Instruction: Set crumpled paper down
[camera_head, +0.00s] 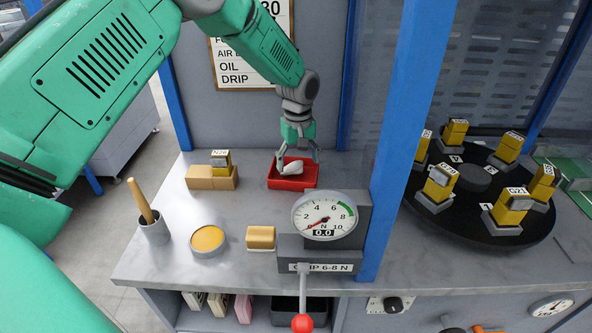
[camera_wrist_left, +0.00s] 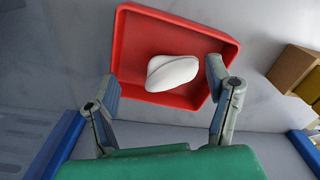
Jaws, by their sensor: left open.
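The crumpled paper (camera_wrist_left: 172,73) is a whitish lump lying in a shallow red tray (camera_wrist_left: 133,50), as the left wrist view shows. In the head view the paper (camera_head: 290,168) and the red tray (camera_head: 290,184) are on the grey bench, toward its back. My left gripper (camera_head: 299,150) is right above the tray. In the left wrist view its two fingers (camera_wrist_left: 163,85) are spread wide, with the paper between and beyond them, apart from both fingertips. My right gripper is not in view.
A tan block with a yellow piece labelled N26 (camera_head: 210,177) stands left of the tray. A dial gauge (camera_head: 324,216) stands in front of it. A blue post (camera_head: 405,130) and a black turntable (camera_head: 480,215) are to the right. A cup with a wooden handle (camera_head: 153,230) is front left.

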